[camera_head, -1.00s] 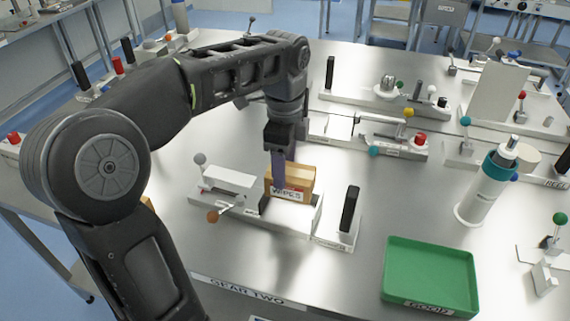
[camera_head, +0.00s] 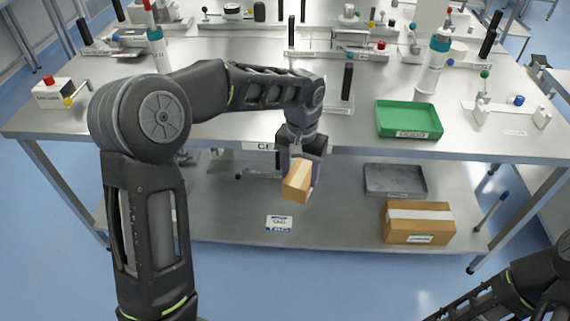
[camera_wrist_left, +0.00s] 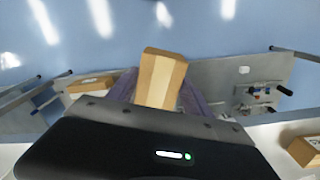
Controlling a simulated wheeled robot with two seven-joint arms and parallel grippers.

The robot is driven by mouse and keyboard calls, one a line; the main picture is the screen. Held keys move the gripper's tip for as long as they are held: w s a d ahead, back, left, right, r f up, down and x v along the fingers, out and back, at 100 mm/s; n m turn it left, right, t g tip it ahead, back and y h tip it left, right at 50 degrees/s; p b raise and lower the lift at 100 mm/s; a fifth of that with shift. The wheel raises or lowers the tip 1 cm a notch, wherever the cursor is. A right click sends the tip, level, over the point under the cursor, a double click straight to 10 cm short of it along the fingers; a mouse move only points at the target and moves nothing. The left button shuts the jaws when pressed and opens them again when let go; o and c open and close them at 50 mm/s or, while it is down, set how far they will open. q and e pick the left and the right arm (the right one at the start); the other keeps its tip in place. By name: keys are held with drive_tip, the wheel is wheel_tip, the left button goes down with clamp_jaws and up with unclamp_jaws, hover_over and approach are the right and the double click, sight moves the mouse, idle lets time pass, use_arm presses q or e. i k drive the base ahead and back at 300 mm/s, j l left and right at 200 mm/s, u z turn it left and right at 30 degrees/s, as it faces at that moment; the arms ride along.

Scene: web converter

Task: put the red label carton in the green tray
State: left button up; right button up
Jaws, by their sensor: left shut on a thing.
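My left gripper (camera_head: 299,172) is shut on a small tan carton (camera_head: 297,188), held tilted in front of the table's front edge. The carton also shows between the fingers in the left wrist view (camera_wrist_left: 160,80). No label is readable on its visible faces now. The green tray (camera_head: 408,132) lies empty on the tabletop near the front edge, to the right of the carton and apart from it. Of my right arm only a part shows at the lower right; its gripper is out of view.
Fixtures with levers and posts stand along the tabletop behind the tray. On the lower shelf are a grey tray (camera_head: 394,181), a larger brown carton (camera_head: 418,222) and a small white labelled item (camera_head: 279,223). The floor in front is clear.

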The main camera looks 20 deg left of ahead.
sight(406, 122)
drive_tip(key=i+l, duration=0.1)
drive_tip(key=l, duration=0.25)
drive_tip(key=i+l, duration=0.15)
drive_tip(key=l, duration=0.2)
drive_tip(key=i+l, duration=0.1)
drive_tip(key=l, duration=0.25)
drive_tip(key=i+l, duration=0.1)
drive_tip(key=l, duration=0.25)
drive_tip(key=i+l, duration=0.15)
drive_tip(key=l, duration=0.2)
